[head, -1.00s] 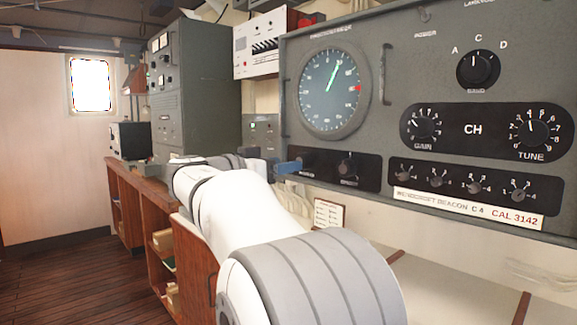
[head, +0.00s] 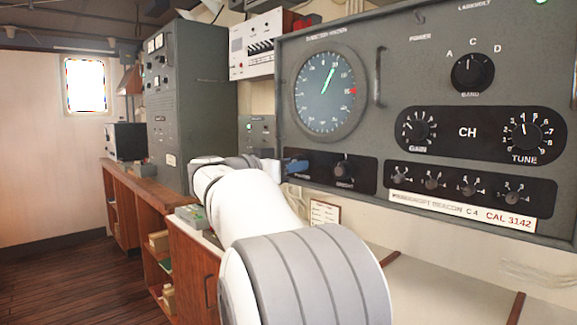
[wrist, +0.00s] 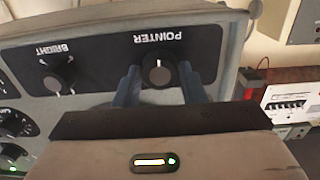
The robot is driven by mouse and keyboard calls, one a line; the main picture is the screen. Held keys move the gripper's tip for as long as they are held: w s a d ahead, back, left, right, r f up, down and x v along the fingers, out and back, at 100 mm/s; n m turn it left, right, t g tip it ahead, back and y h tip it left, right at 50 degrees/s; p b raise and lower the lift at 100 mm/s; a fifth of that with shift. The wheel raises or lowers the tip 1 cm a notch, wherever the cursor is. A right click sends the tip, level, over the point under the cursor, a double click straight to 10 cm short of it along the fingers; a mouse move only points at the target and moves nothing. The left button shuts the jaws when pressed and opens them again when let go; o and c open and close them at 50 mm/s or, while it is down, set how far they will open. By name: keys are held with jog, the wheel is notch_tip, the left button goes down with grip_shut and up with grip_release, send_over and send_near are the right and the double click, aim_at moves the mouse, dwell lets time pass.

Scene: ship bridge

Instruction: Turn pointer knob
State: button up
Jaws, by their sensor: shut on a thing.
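The pointer knob (wrist: 160,73) is a small black round knob with a white mark, under the label POINTER, which appears upside down in the wrist view. My gripper (wrist: 159,88) has its two blue-grey fingers on either side of this knob and is shut on it. In the head view my gripper (head: 297,167) is at the lower left of the grey radio panel (head: 390,70) and hides the knob. The round dial (head: 330,92) above shows a green line pointing up and slightly right, and a red mark at its right edge.
The bright knob (wrist: 52,83) is beside the pointer knob on the same black strip. Band (head: 472,72), gain (head: 417,130) and tune (head: 524,136) knobs are to the right. A grey cabinet (head: 195,90) stands at left; the wooden floor (head: 70,275) is clear.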

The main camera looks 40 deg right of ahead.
jog(key=shift+c, duration=1.4)
jog(key=shift+a, duration=0.15)
jog(key=shift+c, duration=0.4)
jog(key=n+p, duration=0.2)
jog(key=n, duration=0.5)
jog(key=n+p, duration=0.1)
jog(key=n, duration=0.7)
jog(key=n+p, duration=0.2)
jog(key=n, duration=0.6)
jog(key=shift+r+p, duration=0.3)
jog(key=shift+p, duration=0.05)
jog(key=shift+n, duration=0.4)
